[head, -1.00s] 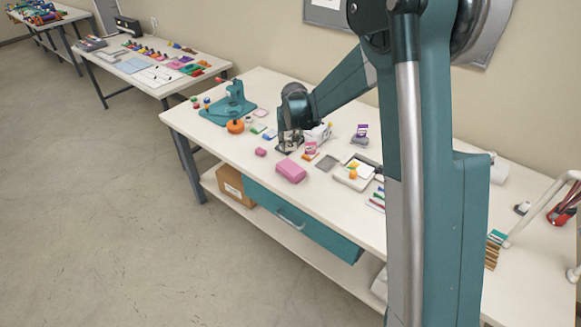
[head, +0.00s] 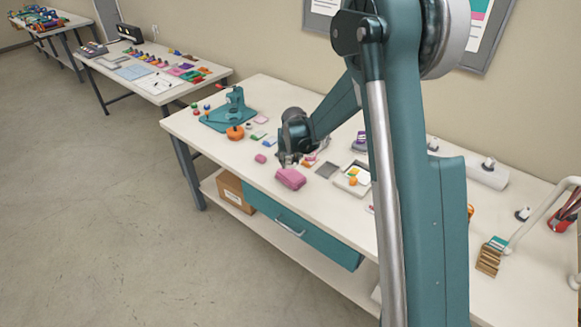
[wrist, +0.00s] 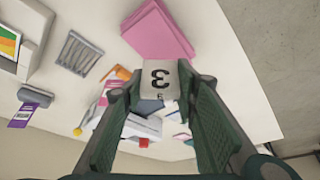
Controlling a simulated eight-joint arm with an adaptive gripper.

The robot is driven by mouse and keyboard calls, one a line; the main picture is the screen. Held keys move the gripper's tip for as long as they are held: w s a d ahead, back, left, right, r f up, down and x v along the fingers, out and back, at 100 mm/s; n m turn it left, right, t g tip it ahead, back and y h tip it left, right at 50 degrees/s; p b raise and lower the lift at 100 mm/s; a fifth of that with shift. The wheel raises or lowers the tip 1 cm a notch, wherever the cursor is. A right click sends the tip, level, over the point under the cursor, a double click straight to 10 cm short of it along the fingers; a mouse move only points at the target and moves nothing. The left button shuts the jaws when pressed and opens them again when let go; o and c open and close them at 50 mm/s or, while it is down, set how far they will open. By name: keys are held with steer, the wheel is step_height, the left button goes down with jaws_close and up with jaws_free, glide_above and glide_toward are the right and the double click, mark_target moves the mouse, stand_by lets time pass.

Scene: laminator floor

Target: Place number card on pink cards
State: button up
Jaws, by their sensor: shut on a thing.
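The number card (wrist: 158,78), a pale card with a dark 3 on it, is held between the fingertips of my gripper (wrist: 163,92) in the wrist view. The pink cards (head: 291,179) form a thick pink stack on the near part of the bench. They also show just beyond the held card in the wrist view (wrist: 157,32). In the head view my gripper (head: 287,161) is at the back edge of the stack, seemingly above the bench. The number card is too small to make out there. I cannot tell whether it touches the stack.
A small pink block (head: 260,158) lies left of the stack. A grey ribbed pad (head: 326,170) and a tray with an orange piece (head: 353,188) stand to the right. A teal press (head: 228,115) and an orange roll (head: 235,132) stand further left. The front strip of bench is clear.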

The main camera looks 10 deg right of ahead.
mark_target(291, 164)
steer(key=shift+f, duration=1.8)
steer(key=shift+f, duration=0.2)
steer(key=o, duration=0.9)
steer(key=shift+r, duration=0.1)
steer(key=shift+r, duration=0.1)
steer(key=shift+v, duration=6)
steer(key=shift+s+r, duration=0.1)
